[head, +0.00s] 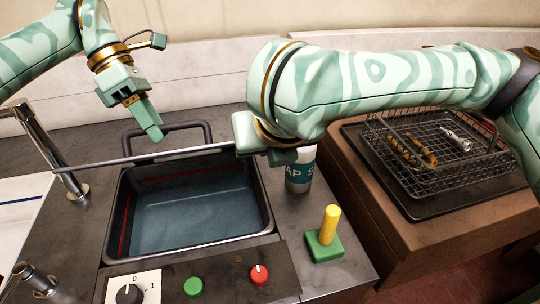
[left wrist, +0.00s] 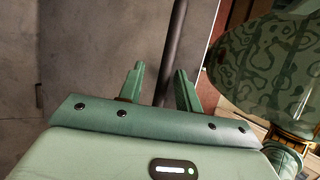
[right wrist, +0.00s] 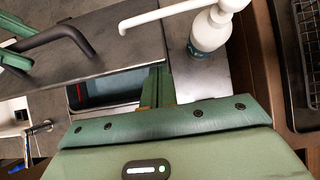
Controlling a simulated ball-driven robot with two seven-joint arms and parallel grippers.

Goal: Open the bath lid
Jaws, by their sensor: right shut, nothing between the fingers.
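The bath (head: 195,205) is a dark rectangular basin with bluish liquid, uncovered in the head view. Its lid (head: 110,161) is raised above it and shows nearly edge-on as a thin dark strip. The black lid handle (head: 182,126) stands behind that strip; in the right wrist view the handle (right wrist: 55,36) sits on the lid's dark plate (right wrist: 110,45). My left gripper (head: 152,132) is beside the handle's left end. In the left wrist view its fingers (left wrist: 160,88) are apart, with a dark bar (left wrist: 177,45) behind them. My right gripper (right wrist: 157,86) is shut and empty near the lid's right end.
A white soap bottle (head: 301,172) stands right of the bath. A green block with a yellow peg (head: 328,225) is nearer. The front panel has a dial (head: 129,293), a green button (head: 193,287) and a red knob (head: 260,275). A wire basket (head: 440,150) sits at right; a tap (head: 50,150) at left.

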